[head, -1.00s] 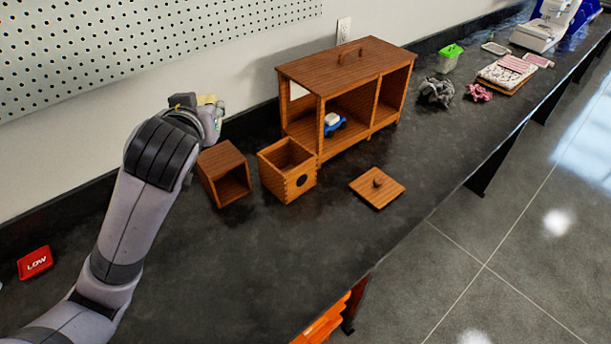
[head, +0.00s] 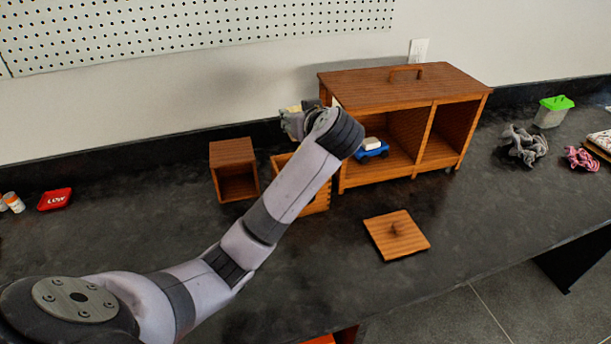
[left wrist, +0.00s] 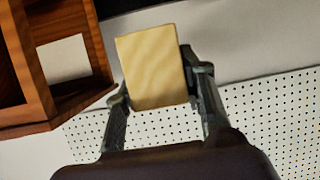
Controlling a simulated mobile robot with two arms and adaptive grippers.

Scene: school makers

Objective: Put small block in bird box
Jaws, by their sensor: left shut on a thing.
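The small block (left wrist: 153,62) is pale wood and flat-faced. My left gripper (head: 295,122) is shut on it, and its fingers grip the block's sides in the left wrist view. In the head view only a bit of the block shows at the gripper. The bird box (head: 320,199) is an open-topped wooden box, mostly hidden behind my left arm. The gripper shows above and behind it; its exact height is unclear. A square wooden lid with a knob (head: 397,236) lies on the bench to the right. My right gripper is not in view.
A wooden cabinet (head: 410,83) holding a blue toy car (head: 371,150) stands just right of the gripper. A smaller open wooden box (head: 232,149) stands left of the bird box. The front of the bench (head: 130,235) is clear.

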